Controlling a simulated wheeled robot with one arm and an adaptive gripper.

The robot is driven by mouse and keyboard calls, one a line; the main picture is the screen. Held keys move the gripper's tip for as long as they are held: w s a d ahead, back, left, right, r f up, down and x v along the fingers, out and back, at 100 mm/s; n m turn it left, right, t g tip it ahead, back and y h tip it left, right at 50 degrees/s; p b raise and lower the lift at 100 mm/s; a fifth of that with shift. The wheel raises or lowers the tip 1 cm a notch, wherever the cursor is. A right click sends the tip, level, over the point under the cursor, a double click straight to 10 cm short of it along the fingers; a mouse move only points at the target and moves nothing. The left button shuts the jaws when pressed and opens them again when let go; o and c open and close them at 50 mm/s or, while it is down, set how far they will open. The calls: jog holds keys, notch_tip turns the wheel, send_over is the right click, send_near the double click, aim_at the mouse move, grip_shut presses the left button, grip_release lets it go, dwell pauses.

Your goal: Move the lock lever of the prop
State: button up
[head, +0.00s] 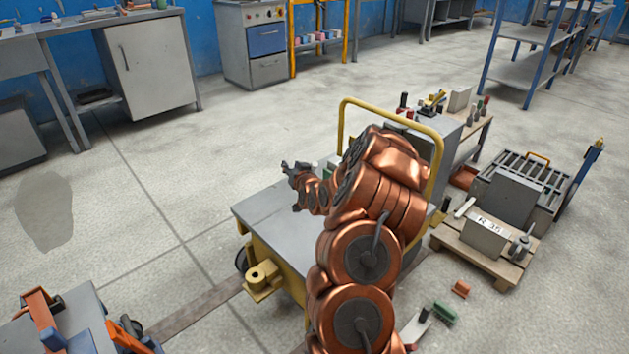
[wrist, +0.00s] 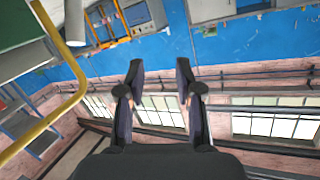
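My gripper (wrist: 161,78) is open and empty in the wrist view, its two dark fingers well apart with only the far wall and windows between them. In the head view my gripper (head: 292,182) is at the end of my copper-coloured arm, above the grey-topped yellow cart and pointing left. I cannot make out the prop or its lock lever for certain. An orange and blue metal fitting (head: 42,318) lies on a grey block at the lower left, far from my gripper and partly cut off by the picture edge.
The yellow cart (head: 262,222) with a tall handle (head: 437,150) stands around my arm. A wooden pallet (head: 478,262) with boxes stands at the right. Small orange and green pieces (head: 445,313) lie on the floor.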

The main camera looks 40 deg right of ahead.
aim_at(315, 167)
jog(key=s+d+f+m+h+b, duration=0.2)
jog(key=s+d+f+h+b, duration=0.15)
jog(key=d+f, duration=0.4)
jog(key=shift+t, duration=0.4)
jog(key=shift+s+d+r+b+x, duration=0.15)
jog(key=shift+b+x, duration=0.25)
jog(key=shift+x, duration=0.85)
jog(key=shift+d+r+b+x, duration=0.1)
jog(key=shift+r+b+x, duration=0.25)
jog(key=shift+x, duration=0.9)
jog(key=shift+s+d+r+b+x, duration=0.15)
jog(key=shift+b+x, duration=0.3)
jog(key=shift+x, duration=0.8)
jog(key=shift+f, duration=0.1)
grip_shut()
